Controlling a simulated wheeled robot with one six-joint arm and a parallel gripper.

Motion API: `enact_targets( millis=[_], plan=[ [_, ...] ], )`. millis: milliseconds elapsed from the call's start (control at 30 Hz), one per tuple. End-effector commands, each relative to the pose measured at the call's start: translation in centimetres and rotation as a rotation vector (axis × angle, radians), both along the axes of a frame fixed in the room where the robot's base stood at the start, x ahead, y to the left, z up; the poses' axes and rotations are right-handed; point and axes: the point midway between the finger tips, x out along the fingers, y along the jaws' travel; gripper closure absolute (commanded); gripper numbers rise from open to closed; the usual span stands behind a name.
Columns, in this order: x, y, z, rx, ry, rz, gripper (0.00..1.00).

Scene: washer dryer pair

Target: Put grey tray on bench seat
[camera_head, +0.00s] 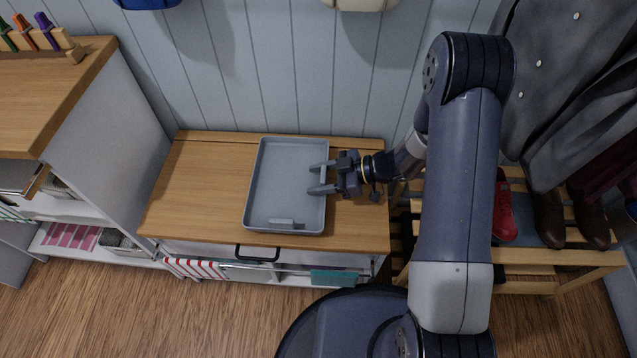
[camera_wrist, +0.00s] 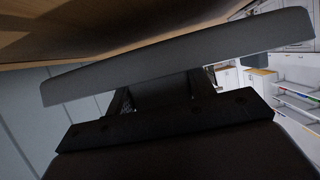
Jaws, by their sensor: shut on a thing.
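The grey tray (camera_head: 285,185) is a shallow rectangular tray with a low rim, seen from above in the head view. It appears empty and level over the middle of the wooden bench seat (camera_head: 195,185); I cannot tell whether it touches the wood. My gripper (camera_head: 319,179) is at the tray's right side, shut on its rim, with its fingertips showing over the tray. In the wrist view the tray (camera_wrist: 180,60) is a dark slab across the picture, close to the gripper, with wood beyond it. The fingertips are mostly hidden there.
A wooden-topped cabinet (camera_head: 50,85) with open shelves stands at the left. A shoe rack (camera_head: 560,257) with shoes and hanging coats (camera_head: 560,80) is at the right. Bare seat lies left of the tray.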

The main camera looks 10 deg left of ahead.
Motion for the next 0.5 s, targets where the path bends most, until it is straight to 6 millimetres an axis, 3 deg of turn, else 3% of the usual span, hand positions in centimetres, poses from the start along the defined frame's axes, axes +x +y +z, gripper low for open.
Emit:
enact_targets(
  millis=[100,500],
  plan=[
    [0.01,0.01,-1.71,0.001,0.001,0.000,0.76],
    [0.02,0.01,-2.10,0.001,0.000,-0.001,0.76]
  ],
)
